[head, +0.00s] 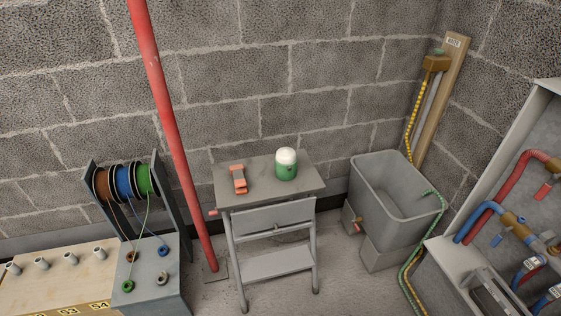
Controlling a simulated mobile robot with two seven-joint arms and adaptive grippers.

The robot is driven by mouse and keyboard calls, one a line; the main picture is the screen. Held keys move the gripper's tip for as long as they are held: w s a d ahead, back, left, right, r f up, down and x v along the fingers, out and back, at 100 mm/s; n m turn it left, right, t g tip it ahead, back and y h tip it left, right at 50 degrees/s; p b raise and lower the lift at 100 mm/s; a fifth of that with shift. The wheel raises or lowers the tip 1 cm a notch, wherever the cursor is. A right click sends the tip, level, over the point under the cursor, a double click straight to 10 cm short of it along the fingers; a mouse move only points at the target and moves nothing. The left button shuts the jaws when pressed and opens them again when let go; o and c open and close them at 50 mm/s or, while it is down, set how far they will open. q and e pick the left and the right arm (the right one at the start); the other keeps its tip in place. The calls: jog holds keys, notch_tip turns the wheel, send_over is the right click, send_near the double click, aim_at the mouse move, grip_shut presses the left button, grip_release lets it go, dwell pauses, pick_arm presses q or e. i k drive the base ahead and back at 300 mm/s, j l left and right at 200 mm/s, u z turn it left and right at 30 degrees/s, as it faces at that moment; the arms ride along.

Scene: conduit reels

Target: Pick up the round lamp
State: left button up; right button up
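The round lamp (286,164) stands upright on the right half of a small grey folding table (257,196). It has a green cylindrical body and a white domed top. An orange-red tool or clamp (239,179) lies on the same tabletop to its left, with a clear gap between them. Neither of my grippers shows in the head view, and nothing is touching the lamp except the tabletop.
A red pole (166,120) stands left of the table. Further left are a cable reel rack (181,205) and a wooden bench (50,277). A grey tub (373,196) with hoses stands to the right, beside a pipe cabinet (452,258). A block wall is behind.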

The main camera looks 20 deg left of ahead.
aim_at(285, 157)
jog(key=i+l+u, duration=0.3)
jog(key=i, duration=0.25)
jog(key=i+l+u, duration=0.35)
jog(key=i+l, duration=0.05)
jog(key=i, duration=0.1)
